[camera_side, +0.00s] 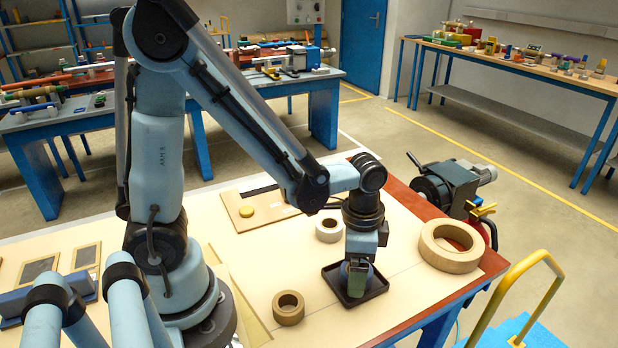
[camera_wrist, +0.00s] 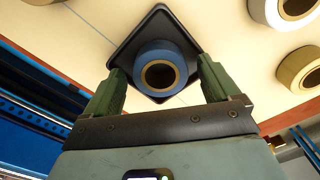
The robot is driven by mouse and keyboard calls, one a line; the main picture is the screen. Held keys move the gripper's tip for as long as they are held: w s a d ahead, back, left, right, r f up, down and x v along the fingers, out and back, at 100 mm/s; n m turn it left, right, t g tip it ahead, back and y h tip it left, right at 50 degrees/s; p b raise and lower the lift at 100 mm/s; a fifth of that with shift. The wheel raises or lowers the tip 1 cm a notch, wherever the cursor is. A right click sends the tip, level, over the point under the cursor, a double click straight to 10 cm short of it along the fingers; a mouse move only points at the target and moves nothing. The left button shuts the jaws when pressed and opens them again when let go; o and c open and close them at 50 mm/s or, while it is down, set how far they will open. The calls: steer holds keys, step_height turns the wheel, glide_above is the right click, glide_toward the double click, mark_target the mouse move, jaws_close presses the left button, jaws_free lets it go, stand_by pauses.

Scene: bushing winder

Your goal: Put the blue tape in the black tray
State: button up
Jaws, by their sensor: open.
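The black tray (camera_side: 334,279) lies on the workbench; it also shows in the wrist view (camera_wrist: 157,22). The blue tape (camera_wrist: 160,50) is a ring with a brown core and sits over the tray floor, inside the rim as seen from the wrist. In the side view it is mostly hidden behind my fingers. My gripper (camera_side: 356,290) points down over the tray. Its green fingers are open, one on each side of the tape in the wrist view (camera_wrist: 160,72), with a gap visible on each side.
A small tan roll (camera_side: 288,308), a white roll (camera_side: 329,229) and a large tan ring (camera_side: 450,246) stand on the bench around the tray. A yellow disc (camera_side: 247,211) lies on a board farther back. A motor unit (camera_side: 453,186) is at the bench's right edge.

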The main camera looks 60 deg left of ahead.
step_height(320, 180, up, 12)
steer(key=shift+s+a+n+t, duration=0.15)
steer(key=shift+a+n+t, duration=0.6)
steer(key=shift+n+t, duration=0.45)
steer(key=shift+s+a+n+t, duration=0.15)
steer(key=shift+a+n+t, duration=0.55)
steer(key=shift+n+t, duration=0.45)
steer(key=shift+s+a+n+t, duration=0.15)
steer(key=shift+a+n+t, duration=0.6)
steer(key=shift+n+t, duration=0.4)
